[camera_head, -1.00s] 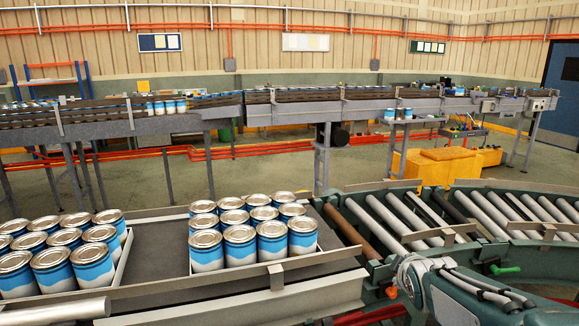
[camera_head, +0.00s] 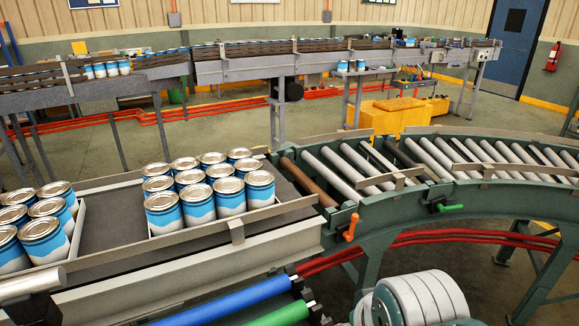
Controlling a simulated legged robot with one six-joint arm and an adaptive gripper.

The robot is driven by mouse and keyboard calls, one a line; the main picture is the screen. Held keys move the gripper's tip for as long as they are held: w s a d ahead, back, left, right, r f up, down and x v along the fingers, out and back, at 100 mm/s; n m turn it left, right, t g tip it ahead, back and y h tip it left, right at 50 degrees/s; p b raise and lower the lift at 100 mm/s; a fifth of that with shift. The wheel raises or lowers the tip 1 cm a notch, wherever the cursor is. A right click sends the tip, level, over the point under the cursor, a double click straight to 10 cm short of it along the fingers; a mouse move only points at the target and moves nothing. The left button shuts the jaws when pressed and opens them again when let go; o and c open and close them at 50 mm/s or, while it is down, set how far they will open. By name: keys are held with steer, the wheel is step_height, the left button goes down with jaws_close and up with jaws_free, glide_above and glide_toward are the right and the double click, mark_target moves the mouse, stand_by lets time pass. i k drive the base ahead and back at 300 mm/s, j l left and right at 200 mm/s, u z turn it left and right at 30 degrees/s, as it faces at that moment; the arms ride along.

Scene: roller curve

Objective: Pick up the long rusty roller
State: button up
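A long rusty brown roller (camera_head: 311,182) lies at the left end of the green curved roller conveyor (camera_head: 375,212). It is the first roller beside the dark belt, next to several silver rollers (camera_head: 360,168). It lies at a slant between the conveyor's side rails. Its near end meets the near rail.
Trays of blue-and-white cans (camera_head: 217,197) stand on the belt at left. A blue roller (camera_head: 222,300) and a green roller (camera_head: 283,315) show at the bottom. An orange handle (camera_head: 351,229) and green handle (camera_head: 449,208) stick out from the near rail. A yellow box (camera_head: 388,118) stands behind.

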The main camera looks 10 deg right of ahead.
mark_target(324, 201)
steer(key=l, duration=0.85)
steer(key=i+l+u, duration=0.1)
steer(key=l, duration=0.4)
steer(key=i+l, duration=0.15)
steer(key=l, duration=0.35)
steer(key=i+l+u, duration=0.15)
steer(key=l, duration=0.35)
steer(key=i+l, duration=0.1)
steer(key=i, duration=0.3)
steer(key=i+l+u, duration=0.15)
steer(key=i, duration=0.2)
steer(key=i+l, duration=0.1)
steer(key=i, duration=0.3)
steer(key=i+u, duration=0.1)
steer(key=i, duration=0.2)
